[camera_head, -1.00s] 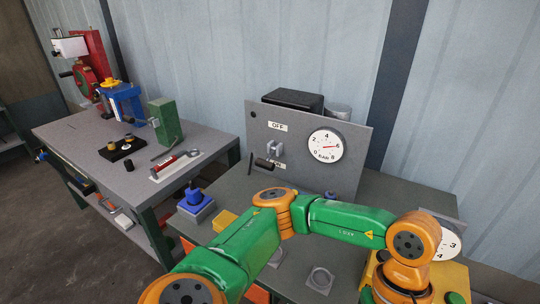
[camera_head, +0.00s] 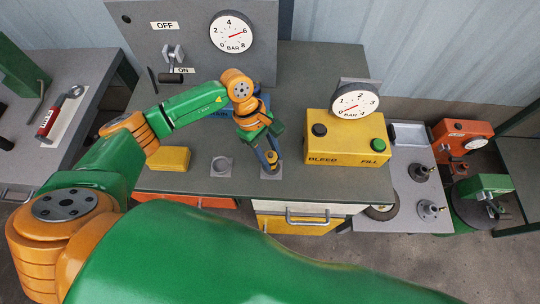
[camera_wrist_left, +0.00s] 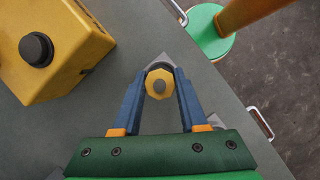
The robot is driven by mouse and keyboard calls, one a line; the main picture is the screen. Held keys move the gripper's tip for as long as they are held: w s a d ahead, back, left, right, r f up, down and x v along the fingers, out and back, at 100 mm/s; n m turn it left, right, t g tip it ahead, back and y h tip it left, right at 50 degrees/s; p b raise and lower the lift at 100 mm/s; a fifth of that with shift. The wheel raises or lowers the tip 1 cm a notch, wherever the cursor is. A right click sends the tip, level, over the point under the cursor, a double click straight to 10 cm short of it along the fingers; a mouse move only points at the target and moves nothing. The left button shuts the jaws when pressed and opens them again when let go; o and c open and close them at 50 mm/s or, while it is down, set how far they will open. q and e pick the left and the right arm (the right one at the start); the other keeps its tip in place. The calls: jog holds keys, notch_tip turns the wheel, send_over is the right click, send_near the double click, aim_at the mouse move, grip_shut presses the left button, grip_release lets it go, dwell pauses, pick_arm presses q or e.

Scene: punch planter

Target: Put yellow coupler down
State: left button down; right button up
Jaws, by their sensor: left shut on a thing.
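The yellow coupler (camera_wrist_left: 151,76) is a small yellow hexagonal piece with a dark grey centre, held between the blue fingertips of my left gripper (camera_wrist_left: 160,85). In the head view my left gripper (camera_head: 272,160) points down over a small grey square pad (camera_head: 272,174) on the green-grey table. A corner of the pad shows behind the coupler in the left wrist view. I cannot tell whether the coupler touches the pad. My right gripper is not in view.
A similar pad with a round socket (camera_head: 221,166) sits to the left, beside a yellow block (camera_head: 172,158). A yellow BLEED/FILL box (camera_head: 345,140) with a gauge stands to the right. The gauge panel (camera_head: 190,50) stands behind. Drawers (camera_head: 310,212) are below the front edge.

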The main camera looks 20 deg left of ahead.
pick_arm(q)
notch_tip(320, 180, down, 2)
jog(key=shift+s+d+f+p, duration=0.1)
jog(key=shift+s+d+p, duration=0.05)
jog(key=shift+p, duration=0.15)
jog(key=shift+f, duration=0.1)
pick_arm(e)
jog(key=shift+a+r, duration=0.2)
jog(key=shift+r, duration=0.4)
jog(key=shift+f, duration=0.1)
pick_arm(q)
jog(key=c, duration=0.9)
grip_release()
jog(key=shift+f+b, duration=0.15)
jog(key=shift+b, duration=0.15)
jog(key=o, duration=0.5)
jog(key=shift+c, duration=0.2)
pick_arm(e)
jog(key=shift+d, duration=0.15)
